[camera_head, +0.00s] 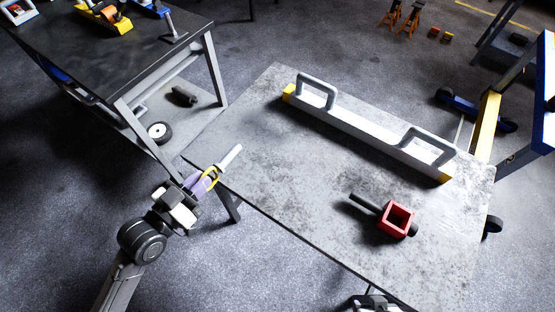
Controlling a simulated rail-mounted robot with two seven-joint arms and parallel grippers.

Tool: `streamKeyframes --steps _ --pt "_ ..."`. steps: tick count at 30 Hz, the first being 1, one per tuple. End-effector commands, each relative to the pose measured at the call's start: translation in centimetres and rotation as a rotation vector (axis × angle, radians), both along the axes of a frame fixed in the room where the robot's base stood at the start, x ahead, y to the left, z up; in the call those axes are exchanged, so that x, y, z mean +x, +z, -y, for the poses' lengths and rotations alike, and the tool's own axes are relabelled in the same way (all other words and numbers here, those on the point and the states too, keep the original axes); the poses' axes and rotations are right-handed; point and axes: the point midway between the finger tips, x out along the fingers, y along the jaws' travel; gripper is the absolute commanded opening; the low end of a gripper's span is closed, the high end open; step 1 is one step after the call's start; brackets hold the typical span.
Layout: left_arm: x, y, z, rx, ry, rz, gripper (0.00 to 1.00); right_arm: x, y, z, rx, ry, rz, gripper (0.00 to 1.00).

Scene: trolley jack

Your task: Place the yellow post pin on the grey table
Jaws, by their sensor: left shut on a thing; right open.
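The yellow post pin (231,157) is a pale rod with a yellow loop near my fingers. My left gripper (203,183) is shut on it at the near-left corner of the grey table (290,190). The rod's pale end points up and right, over or near the table's left edge. I cannot tell whether the pin touches the tabletop. Part of the pin is hidden by my fingers. My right gripper (372,302) shows only in part at the bottom edge, beside the table's front edge; it is open.
A long white bar with two grey handles and yellow ends (365,128) lies along the table's far side. A red square block with a black rod (398,218) lies at the right. The table's left and middle are clear. A dark workbench (110,55) stands behind left.

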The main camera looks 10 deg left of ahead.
Motion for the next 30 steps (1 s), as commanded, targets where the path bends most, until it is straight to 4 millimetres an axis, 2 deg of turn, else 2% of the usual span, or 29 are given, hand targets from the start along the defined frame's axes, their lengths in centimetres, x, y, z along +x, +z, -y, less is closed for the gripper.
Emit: streamKeyframes --steps 5,15,19,24,30 --pt "1.1 -0.9 0.9 -0.006 0.001 0.003 0.00 0.0 -0.5 -0.1 0.003 -0.001 0.001 0.55" --pt "6.3 -5.1 5.3 -0.007 0.000 0.001 0.00 -0.1 -2.4 -0.3 0.011 -0.008 -0.001 0.55" --pt "7.7 -6.2 6.6 -0.004 0.000 0.001 0.00 -0.1 -2.9 -0.3 0.011 -0.007 -0.001 0.55" --pt "8.7 -6.9 7.4 -0.002 0.000 0.001 0.00 0.0 -3.2 -0.3 0.011 -0.007 -0.001 0.55" --pt "8.9 -7.4 7.6 -0.002 0.000 0.001 0.00 -0.1 -3.5 -0.2 0.007 -0.004 -0.001 0.55"
